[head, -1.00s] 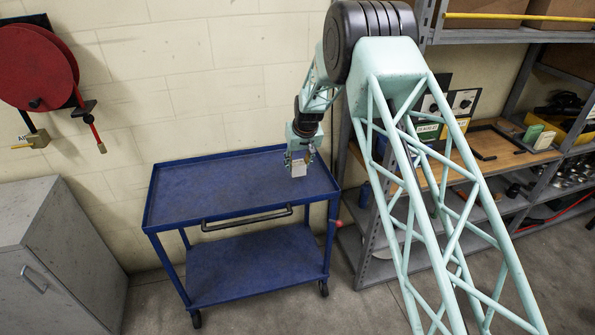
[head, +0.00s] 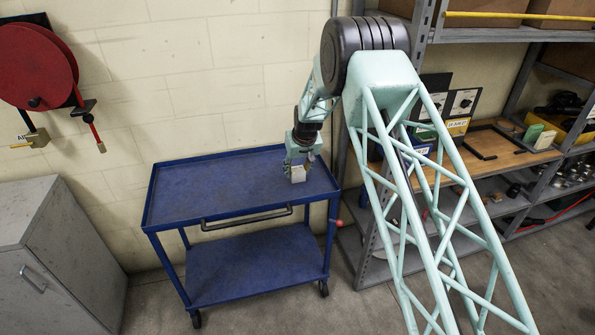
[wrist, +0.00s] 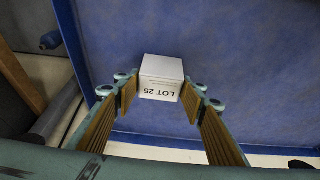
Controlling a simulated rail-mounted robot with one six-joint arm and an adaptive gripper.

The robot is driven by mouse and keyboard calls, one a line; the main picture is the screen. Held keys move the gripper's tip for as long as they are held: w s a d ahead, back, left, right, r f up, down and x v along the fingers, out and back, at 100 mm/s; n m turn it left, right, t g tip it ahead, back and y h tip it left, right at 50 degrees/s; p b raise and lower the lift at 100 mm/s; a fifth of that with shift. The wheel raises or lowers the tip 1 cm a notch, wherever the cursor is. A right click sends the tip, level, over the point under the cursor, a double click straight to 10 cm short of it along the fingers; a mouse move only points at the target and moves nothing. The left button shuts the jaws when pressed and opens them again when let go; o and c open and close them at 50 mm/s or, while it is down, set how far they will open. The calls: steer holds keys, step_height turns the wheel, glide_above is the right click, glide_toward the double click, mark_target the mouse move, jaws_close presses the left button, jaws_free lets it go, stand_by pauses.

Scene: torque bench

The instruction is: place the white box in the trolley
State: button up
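The white box (head: 298,174) is at the tip of my gripper (head: 299,167), over the right part of the blue trolley's (head: 200,202) top shelf. In the wrist view the white box (wrist: 161,78), with a "LOT 25" label, sits between the two fingertips of my gripper (wrist: 160,92). Both finger pads appear to press on its sides, so the gripper is shut on it. The blue shelf (wrist: 235,65) of the trolley lies behind it. I cannot tell whether the box's underside touches the shelf.
The trolley's top and lower shelves (head: 255,262) look empty. A black handle (head: 245,217) runs along its front. A grey shelf unit (head: 375,270) with tools stands to the right, a grey cabinet (head: 60,265) to the left, and a red reel (head: 35,68) hangs on the wall.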

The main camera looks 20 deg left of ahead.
steer(key=shift+o, duration=1.4)
steer(key=shift+r, duration=0.15)
steer(key=shift+r, duration=0.15)
steer(key=v, duration=1.1)
steer(key=shift+s+r+p, duration=0.15)
steer(key=shift+r+p, duration=0.1)
steer(key=shift+p, duration=0.1)
steer(key=shift+d, duration=0.15)
